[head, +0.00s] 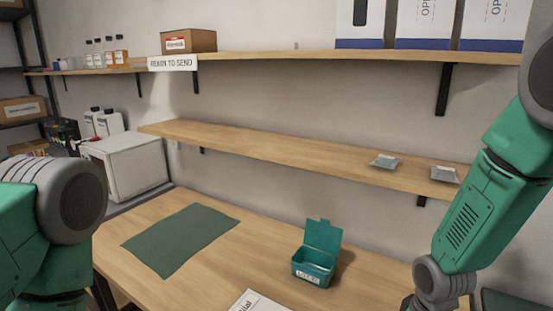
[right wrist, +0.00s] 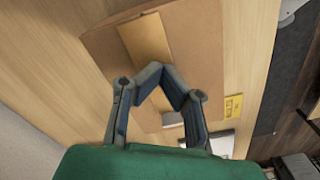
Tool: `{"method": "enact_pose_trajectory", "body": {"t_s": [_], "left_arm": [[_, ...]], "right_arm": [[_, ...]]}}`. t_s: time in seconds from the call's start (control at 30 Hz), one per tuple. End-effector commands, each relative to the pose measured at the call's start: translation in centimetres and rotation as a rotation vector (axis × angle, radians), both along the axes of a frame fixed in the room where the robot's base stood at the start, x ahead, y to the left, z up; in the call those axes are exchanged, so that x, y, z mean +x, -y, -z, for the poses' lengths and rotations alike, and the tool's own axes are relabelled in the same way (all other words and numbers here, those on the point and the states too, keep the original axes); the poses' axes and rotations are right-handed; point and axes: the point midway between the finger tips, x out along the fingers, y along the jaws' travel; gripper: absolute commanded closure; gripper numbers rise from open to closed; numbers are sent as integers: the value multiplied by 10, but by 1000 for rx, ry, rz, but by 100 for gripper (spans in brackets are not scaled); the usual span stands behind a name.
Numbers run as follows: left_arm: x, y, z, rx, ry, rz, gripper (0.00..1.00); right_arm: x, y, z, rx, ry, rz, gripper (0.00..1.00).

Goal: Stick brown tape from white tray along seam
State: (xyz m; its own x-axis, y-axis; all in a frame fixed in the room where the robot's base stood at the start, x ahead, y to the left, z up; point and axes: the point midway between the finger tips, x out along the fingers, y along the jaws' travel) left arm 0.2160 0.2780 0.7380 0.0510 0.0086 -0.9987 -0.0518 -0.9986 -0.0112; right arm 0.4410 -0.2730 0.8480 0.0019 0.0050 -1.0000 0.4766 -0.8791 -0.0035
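In the right wrist view a brown cardboard box (right wrist: 205,45) lies below my right gripper (right wrist: 161,70). The fingertips come together at that end, so the gripper looks shut on the tape. I cannot tell whether the strip touches the box. The fingers hide part of the box top, and the seam cannot be made out. A white tray is not clearly seen. My left gripper is outside the head view.
In the head view a green mat (head: 182,238) and an open teal box (head: 315,270) are on the wooden table (head: 255,240). A white printed sheet (head: 252,303) is at the bottom edge. Two small grey trays (head: 385,161) (head: 444,175) sit on the lower shelf (head: 270,150).

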Motion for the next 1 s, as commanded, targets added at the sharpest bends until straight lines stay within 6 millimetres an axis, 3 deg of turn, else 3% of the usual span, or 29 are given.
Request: {"method": "enact_pose_trajectory", "body": {"t_s": [0.33, 1.0], "left_arm": [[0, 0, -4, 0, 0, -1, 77], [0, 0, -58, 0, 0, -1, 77]], "right_arm": [[-2, 0, -3, -1, -4, -1, 100], [-1, 0, -59, -1, -2, 0, 100]]}}
